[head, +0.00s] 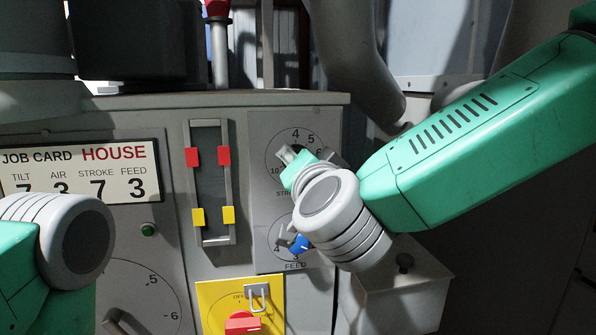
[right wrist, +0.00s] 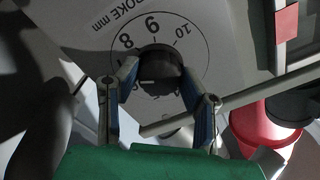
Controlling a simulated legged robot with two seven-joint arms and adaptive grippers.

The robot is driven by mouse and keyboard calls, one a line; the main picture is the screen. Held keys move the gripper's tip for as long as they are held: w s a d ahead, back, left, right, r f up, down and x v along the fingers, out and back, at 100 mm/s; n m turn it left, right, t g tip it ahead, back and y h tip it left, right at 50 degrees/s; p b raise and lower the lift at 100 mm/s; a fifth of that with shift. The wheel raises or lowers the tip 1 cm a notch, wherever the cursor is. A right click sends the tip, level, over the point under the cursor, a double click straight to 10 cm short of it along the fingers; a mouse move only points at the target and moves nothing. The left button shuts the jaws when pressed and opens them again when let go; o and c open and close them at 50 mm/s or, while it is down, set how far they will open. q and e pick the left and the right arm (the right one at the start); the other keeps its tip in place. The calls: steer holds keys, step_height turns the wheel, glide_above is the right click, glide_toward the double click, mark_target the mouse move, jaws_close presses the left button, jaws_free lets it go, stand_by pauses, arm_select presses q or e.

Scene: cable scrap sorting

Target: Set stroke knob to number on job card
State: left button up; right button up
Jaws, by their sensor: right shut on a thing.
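The job card (head: 80,172) at left in the head view reads HOUSE, with tilt 7, air 3, stroke 7 and feed 3. The stroke dial (head: 277,150) is on the upright panel, partly covered by my right gripper (head: 302,160). In the right wrist view, the dark round stroke knob (right wrist: 160,66) sits between the two fingers of my right gripper (right wrist: 163,78), which is shut on it. The 8, 9 and 10 show around it; its pointer setting cannot be read. My left wrist shows at lower left; its fingers are out of view.
A slotted frame with red and yellow markers (head: 211,185) stands left of the dial. Below are a yellow plate with a red switch (head: 242,322) and a hasp. A grey box (head: 405,295) juts out at lower right.

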steer(key=shift+m, duration=0.3)
steer(key=o, duration=1.1)
steer(key=shift+o, duration=0.2)
steer(key=shift+s+d, duration=0.1)
steer(key=s+d, duration=0.2)
steer(key=s, duration=0.9)
steer(key=shift+s+d, duration=0.15)
steer(key=shift+s, duration=0.2)
